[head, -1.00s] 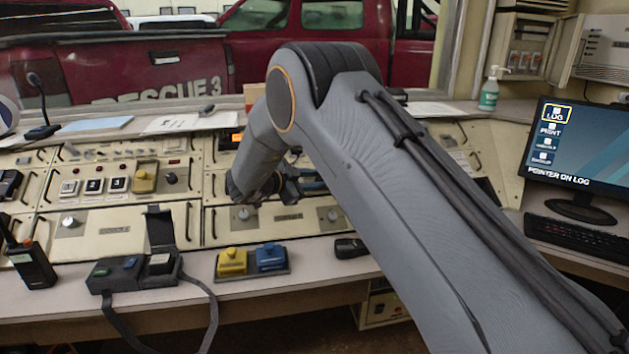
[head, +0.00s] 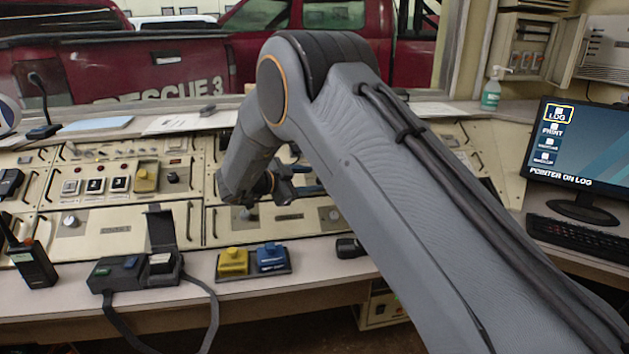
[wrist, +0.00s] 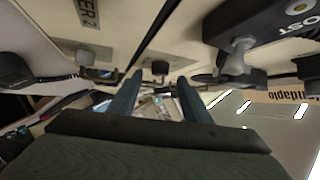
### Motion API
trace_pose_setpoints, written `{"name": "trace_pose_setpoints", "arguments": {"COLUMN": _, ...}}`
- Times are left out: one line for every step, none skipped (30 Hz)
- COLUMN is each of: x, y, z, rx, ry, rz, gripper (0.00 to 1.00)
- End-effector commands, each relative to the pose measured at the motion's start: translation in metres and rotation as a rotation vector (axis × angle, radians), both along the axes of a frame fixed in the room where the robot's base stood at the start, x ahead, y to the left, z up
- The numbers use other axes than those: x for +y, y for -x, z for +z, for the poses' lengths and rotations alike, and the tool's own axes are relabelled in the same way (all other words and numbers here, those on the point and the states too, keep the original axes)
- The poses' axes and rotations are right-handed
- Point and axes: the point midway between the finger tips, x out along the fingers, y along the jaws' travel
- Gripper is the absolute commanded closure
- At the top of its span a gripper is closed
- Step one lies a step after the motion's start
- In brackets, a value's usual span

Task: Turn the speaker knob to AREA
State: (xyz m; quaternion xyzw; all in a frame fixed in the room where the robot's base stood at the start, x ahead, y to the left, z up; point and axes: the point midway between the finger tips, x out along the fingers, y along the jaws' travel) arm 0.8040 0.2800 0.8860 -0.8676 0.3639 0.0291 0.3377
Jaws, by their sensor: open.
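Several round knobs sit on the cream console panels. In the head view, one knob (head: 248,213) is just below my wrist, another (head: 333,214) is to its right, and one (head: 70,221) is on the left panel. I cannot read which is the speaker knob or see an AREA mark. My gripper (head: 300,188) is partly hidden by my arm, in front of the console. In the wrist view, my gripper (wrist: 157,100) is open, two dark fingers apart with nothing held. A small dark knob (wrist: 160,68) shows beyond the fingertips, between them; contact is not visible.
A black switch box (head: 135,270) with a raised cover and a radio (head: 33,264) are left. A monitor (head: 577,145) is right. Another post-mounted knob (wrist: 237,55) shows in the wrist view.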

Motion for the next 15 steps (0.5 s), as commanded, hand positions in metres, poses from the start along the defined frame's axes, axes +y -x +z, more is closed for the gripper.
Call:
{"name": "trace_pose_setpoints", "arguments": {"x": 0.007, "y": 0.007, "z": 0.003, "rx": -0.001, "ry": 0.000, "rz": 0.003, "gripper": 0.56}}
{"name": "trace_pose_setpoints", "arguments": {"x": 0.010, "y": 0.010, "z": 0.005, "rx": -0.002, "ry": 0.001, "rz": 0.002, "gripper": 0.56}}
{"name": "trace_pose_setpoints", "arguments": {"x": 0.014, "y": 0.015, "z": 0.006, "rx": -0.001, "ry": 0.000, "rz": 0.002, "gripper": 0.56}}
{"name": "trace_pose_setpoints", "arguments": {"x": 0.017, "y": 0.019, "z": 0.007, "rx": 0.000, "ry": -0.001, "rz": 0.003, "gripper": 0.56}}
{"name": "trace_pose_setpoints", "arguments": {"x": 0.020, "y": 0.022, "z": 0.009, "rx": 0.000, "ry": -0.001, "rz": 0.003, "gripper": 0.56}}
{"name": "trace_pose_setpoints", "arguments": {"x": 0.022, "y": 0.025, "z": 0.011, "rx": -0.001, "ry": -0.001, "rz": 0.002, "gripper": 0.56}}
{"name": "trace_pose_setpoints", "arguments": {"x": 0.024, "y": 0.027, "z": 0.012, "rx": -0.002, "ry": 0.000, "rz": 0.001, "gripper": 0.56}}
{"name": "trace_pose_setpoints", "arguments": {"x": 0.026, "y": 0.030, "z": 0.013, "rx": -0.002, "ry": 0.000, "rz": 0.001, "gripper": 0.56}}
{"name": "trace_pose_setpoints", "arguments": {"x": 0.028, "y": 0.032, "z": 0.014, "rx": -0.002, "ry": 0.000, "rz": 0.001, "gripper": 0.56}}
{"name": "trace_pose_setpoints", "arguments": {"x": 0.029, "y": 0.034, "z": 0.014, "rx": -0.002, "ry": 0.000, "rz": 0.001, "gripper": 0.56}}
{"name": "trace_pose_setpoints", "arguments": {"x": 0.030, "y": 0.035, "z": 0.015, "rx": -0.001, "ry": 0.000, "rz": 0.002, "gripper": 0.56}}
{"name": "trace_pose_setpoints", "arguments": {"x": 0.031, "y": 0.036, "z": 0.015, "rx": -0.001, "ry": 0.000, "rz": 0.001, "gripper": 0.56}}
{"name": "trace_pose_setpoints", "arguments": {"x": 0.031, "y": 0.036, "z": 0.015, "rx": -0.001, "ry": 0.000, "rz": 0.001, "gripper": 0.56}}
{"name": "trace_pose_setpoints", "arguments": {"x": 0.031, "y": 0.037, "z": 0.015, "rx": -0.001, "ry": 0.000, "rz": 0.001, "gripper": 0.56}}
{"name": "trace_pose_setpoints", "arguments": {"x": 0.031, "y": 0.037, "z": 0.015, "rx": 0.000, "ry": 0.000, "rz": 0.000, "gripper": 0.56}}
